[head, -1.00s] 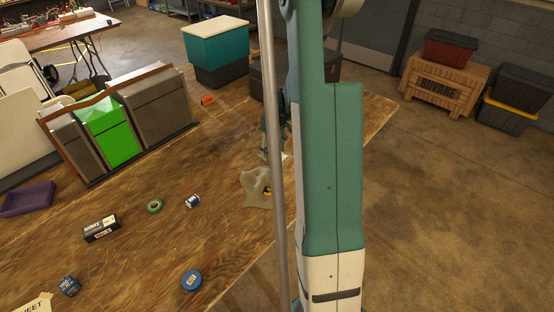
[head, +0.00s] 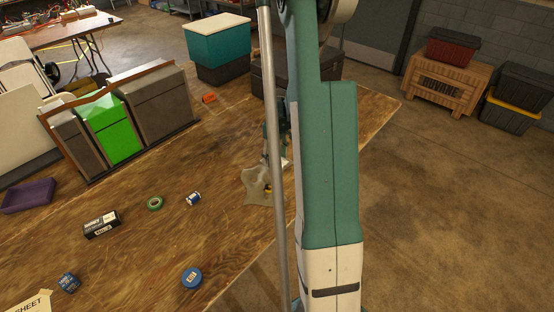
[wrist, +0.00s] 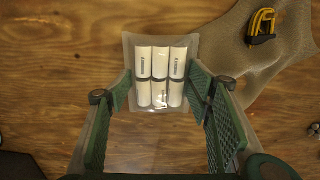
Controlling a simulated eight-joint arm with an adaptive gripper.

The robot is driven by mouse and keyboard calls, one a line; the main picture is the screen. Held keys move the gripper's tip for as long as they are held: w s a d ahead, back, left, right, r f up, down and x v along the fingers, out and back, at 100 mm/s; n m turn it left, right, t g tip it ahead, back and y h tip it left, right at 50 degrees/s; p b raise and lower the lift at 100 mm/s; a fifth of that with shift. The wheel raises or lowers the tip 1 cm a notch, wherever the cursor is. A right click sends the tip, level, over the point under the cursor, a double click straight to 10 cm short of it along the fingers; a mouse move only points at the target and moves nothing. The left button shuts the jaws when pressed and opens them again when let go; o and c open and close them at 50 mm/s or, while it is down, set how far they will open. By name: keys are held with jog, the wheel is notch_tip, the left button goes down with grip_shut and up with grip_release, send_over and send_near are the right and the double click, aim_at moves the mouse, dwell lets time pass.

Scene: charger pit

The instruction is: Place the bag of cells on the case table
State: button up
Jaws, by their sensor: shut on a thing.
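The bag of cells (wrist: 160,60) is a clear pouch with several white cylinders in two rows, seen in the wrist view. My gripper (wrist: 160,98) has one green finger at each side of the pouch and is shut on it. The bag is over or on the brown wooden table (wrist: 60,70); I cannot tell whether it touches the wood. In the head view, my gripper (head: 284,158) is low over the right part of the wooden table (head: 130,250), partly behind my arm, and the bag is not clearly visible. I cannot tell which table is the case table.
A tan cloth (head: 256,187) with a yellow and black item lies beside my gripper. Green tape (head: 155,203), a small can (head: 193,198) and a black box (head: 101,226) lie to the left. Bins (head: 113,132) stand behind. Another table (head: 60,32) stands far left.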

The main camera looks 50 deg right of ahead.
aim_at(277, 159)
jog(key=shift+f, duration=0.2)
jog(key=o, duration=1.1)
jog(key=shift+r, duration=0.25)
notch_tip(277, 159, up, 12)
jog(key=shift+f+p, duration=0.1)
jog(key=shift+p, duration=0.95)
